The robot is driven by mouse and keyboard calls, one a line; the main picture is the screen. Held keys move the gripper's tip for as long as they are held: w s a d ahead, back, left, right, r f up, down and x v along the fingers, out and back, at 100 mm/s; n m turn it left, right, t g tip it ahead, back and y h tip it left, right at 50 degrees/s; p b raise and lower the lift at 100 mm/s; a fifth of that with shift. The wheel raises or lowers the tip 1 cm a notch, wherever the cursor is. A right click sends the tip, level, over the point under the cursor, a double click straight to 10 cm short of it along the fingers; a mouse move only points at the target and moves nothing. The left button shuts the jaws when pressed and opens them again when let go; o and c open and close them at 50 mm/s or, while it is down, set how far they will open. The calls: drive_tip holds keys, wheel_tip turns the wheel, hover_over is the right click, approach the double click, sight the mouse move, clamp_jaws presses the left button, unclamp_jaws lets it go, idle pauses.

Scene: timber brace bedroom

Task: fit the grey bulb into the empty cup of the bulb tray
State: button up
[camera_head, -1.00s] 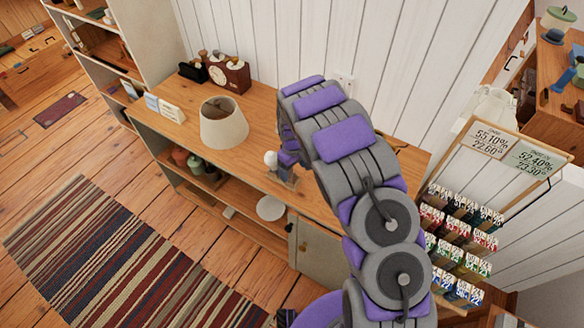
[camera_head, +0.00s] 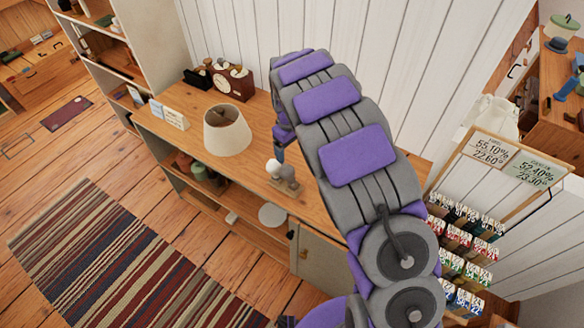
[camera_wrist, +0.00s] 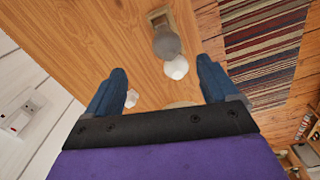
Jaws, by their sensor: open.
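The grey bulb (camera_wrist: 166,43) stands at a small brown wooden block (camera_wrist: 158,14), which may be part of the bulb tray. A white bulb (camera_wrist: 176,68) is close beside it, and another small white piece (camera_wrist: 131,98) lies nearer the left finger. In the head view the white bulb (camera_head: 273,168) and the grey bulb (camera_head: 289,173) stand side by side on the shelf top. My gripper (camera_wrist: 162,67) is open and empty, above and back from the grey bulb. In the head view my arm hides most of it. I cannot make out the empty cup.
A lamp with a cream shade (camera_head: 227,129) stands left of the bulbs on the wooden shelf top (camera_head: 255,108). A white plank wall is behind. A rack of small packets (camera_head: 465,240) stands at the right.

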wheel_tip(320, 180, up, 4)
drive_tip(key=a, duration=0.2)
drive_tip(key=b, duration=0.2)
approach(287, 169)
wheel_tip(287, 169, down, 6)
drive_tip(key=shift+d+f, duration=0.1)
drive_tip(key=shift+f, duration=0.05)
drive_tip(key=shift+w+a+f+h, duration=0.1)
drive_tip(key=shift+a+f+h, duration=0.2)
drive_tip(key=shift+f, duration=0.45)
drive_tip(key=f, duration=0.2)
drive_tip(key=d+f+b, duration=0.1)
drive_tip(key=f, duration=0.1)
drive_tip(key=shift+w+f+b, duration=0.1)
drive_tip(key=shift+f+b, duration=0.2)
drive_tip(key=shift+r, duration=0.1)
drive_tip(key=shift+a, duration=0.2)
drive_tip(key=c, duration=0.5)
drive_tip(key=shift+d, duration=0.1)
drive_tip(key=c, duration=0.6)
drive_tip(key=shift+r, duration=0.15)
drive_tip(key=shift+c, duration=0.2)
